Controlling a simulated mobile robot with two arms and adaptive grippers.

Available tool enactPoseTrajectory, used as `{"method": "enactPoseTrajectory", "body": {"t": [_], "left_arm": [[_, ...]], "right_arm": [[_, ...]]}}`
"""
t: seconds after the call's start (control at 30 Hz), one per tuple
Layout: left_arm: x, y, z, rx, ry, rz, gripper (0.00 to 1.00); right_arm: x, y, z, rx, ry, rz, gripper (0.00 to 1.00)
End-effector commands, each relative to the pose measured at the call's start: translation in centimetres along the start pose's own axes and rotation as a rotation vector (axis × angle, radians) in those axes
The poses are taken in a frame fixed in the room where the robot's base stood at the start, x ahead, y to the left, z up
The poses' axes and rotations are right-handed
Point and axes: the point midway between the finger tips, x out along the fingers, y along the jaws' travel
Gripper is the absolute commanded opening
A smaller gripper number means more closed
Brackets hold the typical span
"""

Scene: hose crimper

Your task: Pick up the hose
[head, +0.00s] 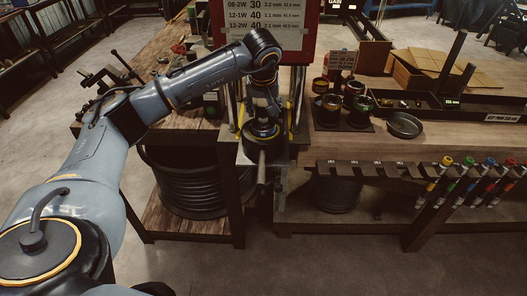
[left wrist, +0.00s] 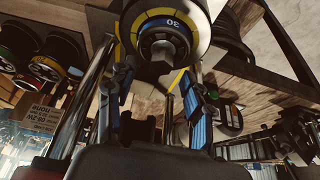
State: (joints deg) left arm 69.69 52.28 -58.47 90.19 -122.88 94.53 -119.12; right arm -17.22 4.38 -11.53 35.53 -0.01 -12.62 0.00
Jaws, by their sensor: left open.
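A coil of thick black hose (head: 186,190) lies on the low shelf under the bench. A slim, pale upright piece (head: 262,168) shows below the crimper head; I cannot tell whether it is hose. My left gripper (head: 262,122) is at the crimper, pointing down in the head view; its fingertips are hard to make out there. In the left wrist view its two fingers (left wrist: 160,82) are spread apart, open, near the round crimper die (left wrist: 160,22), which has a yellow and blue ring marked 30. No hose is clearly visible between them. My right gripper is out of view.
The red-framed crimper sign (head: 265,20) stands close behind my left wrist, with metal posts beside the gripper. Cups of dies (head: 330,108), a round dish (head: 404,125) and a black tray (head: 480,106) stand on the right bench. Several coloured tools (head: 465,182) hang along its front.

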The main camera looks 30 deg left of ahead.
Motion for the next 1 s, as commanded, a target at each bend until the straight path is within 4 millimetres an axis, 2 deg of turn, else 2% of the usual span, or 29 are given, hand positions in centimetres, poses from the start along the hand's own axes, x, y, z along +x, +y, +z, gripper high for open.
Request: {"method": "enactPoseTrajectory", "body": {"t": [0.13, 0.37, 0.47, 0.63, 1.0], "left_arm": [[1.4, 0.0, 0.0, 0.0, -0.001, -0.001, 0.52], [1.6, 0.0, 0.0, 0.0, 0.001, 0.001, 0.52], [1.6, 0.0, 0.0, 0.0, 0.001, 0.001, 0.36], [1.6, 0.0, 0.0, 0.0, 0.001, 0.001, 0.01], [1.3, 0.0, -0.2, -0.001, 0.003, 0.002, 0.0]], "right_arm": [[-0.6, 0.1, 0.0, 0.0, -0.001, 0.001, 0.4], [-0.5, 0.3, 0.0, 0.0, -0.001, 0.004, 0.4], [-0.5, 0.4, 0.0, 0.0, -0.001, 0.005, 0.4], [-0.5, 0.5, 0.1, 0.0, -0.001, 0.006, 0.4], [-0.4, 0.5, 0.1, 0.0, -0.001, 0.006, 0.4]]}}
